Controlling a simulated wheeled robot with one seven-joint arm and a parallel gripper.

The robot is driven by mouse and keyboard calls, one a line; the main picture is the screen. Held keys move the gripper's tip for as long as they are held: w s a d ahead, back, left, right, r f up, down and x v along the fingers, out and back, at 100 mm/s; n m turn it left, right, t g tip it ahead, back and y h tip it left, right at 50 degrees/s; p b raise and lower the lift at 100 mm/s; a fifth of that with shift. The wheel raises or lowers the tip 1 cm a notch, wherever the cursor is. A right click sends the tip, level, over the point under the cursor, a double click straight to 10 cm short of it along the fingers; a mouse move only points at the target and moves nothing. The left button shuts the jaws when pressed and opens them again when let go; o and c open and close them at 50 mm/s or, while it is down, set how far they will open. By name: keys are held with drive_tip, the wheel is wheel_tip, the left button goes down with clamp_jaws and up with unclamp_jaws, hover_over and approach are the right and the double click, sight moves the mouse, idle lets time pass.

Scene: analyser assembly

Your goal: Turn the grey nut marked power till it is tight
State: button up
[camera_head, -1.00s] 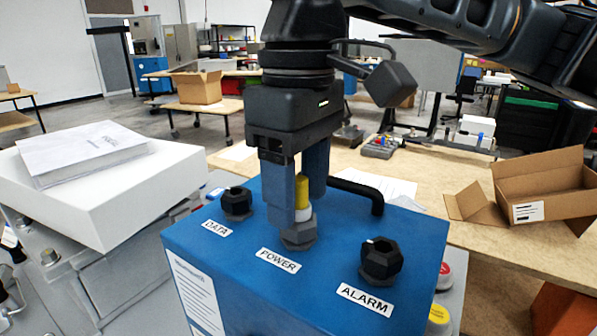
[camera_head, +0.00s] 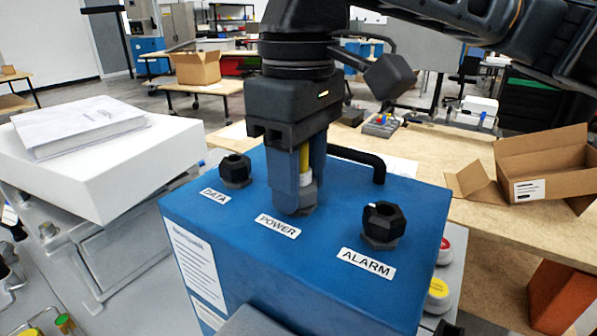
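The blue box (camera_head: 335,255) carries three connectors in a row, labelled DATA, POWER and ALARM. The grey nut (camera_head: 309,196) is at the middle one, behind the POWER label (camera_head: 278,226), and is mostly hidden by a finger. A plug with a yellow body (camera_head: 304,158) and a white ring stands upright above the nut. My gripper (camera_head: 304,190) points straight down over it, its fingers on either side of plug and nut. The near finger reaches down beside the nut. Whether the fingers press on it cannot be seen.
Black hex connectors stand at DATA (camera_head: 235,171) and ALARM (camera_head: 382,224), on either side of my gripper. A black handle (camera_head: 362,157) rises behind it. A white box (camera_head: 105,165) with papers stands left; an open carton (camera_head: 545,165) lies on the table at right.

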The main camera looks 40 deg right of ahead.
drive_tip(key=c, duration=0.5)
drive_tip(key=shift+r+m+p, duration=0.15)
drive_tip(key=shift+m+p, duration=0.4)
drive_tip(key=shift+m, duration=0.15)
drive_tip(key=m+p, duration=0.2)
drive_tip(key=m, duration=0.2)
drive_tip(key=shift+m+p, duration=0.3)
drive_tip(key=shift+m, duration=0.1)
drive_tip(key=m+p, duration=0.3)
drive_tip(key=m, duration=0.1)
drive_tip(key=shift+m, duration=0.3)
drive_tip(key=shift+m+p, duration=0.35)
drive_tip(key=shift+m, duration=0.55)
drive_tip(key=o, duration=1)
